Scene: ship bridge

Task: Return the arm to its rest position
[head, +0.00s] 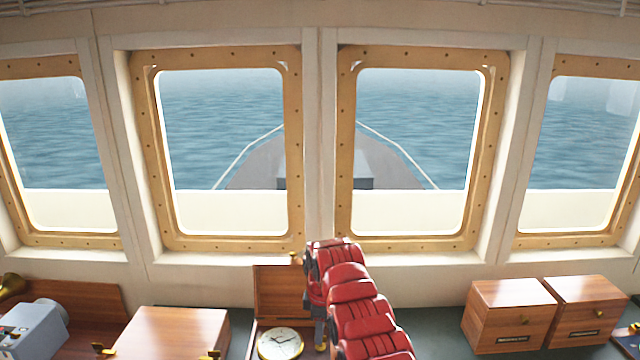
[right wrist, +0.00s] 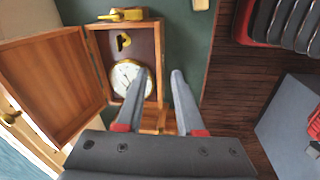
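My right arm (head: 358,305) is red and reaches forward over the console in the middle of the head view. Its gripper (head: 320,335) points down beside an open wooden box. In the right wrist view the two grey fingers of the right gripper (right wrist: 160,75) stand apart with nothing between them. The left finger overlaps the edge of a round white-faced clock (right wrist: 129,78) in the box; I cannot tell whether it touches. The clock also shows in the head view (head: 281,344). My left arm and left gripper are not in view.
The box's wooden lid (head: 277,292) stands open behind the clock. A closed wooden box (head: 172,333) and a grey-blue device (head: 35,328) are at left. Two wooden boxes with knobs (head: 508,314) (head: 585,310) are at right. Green console top is clear between. Windows stand behind.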

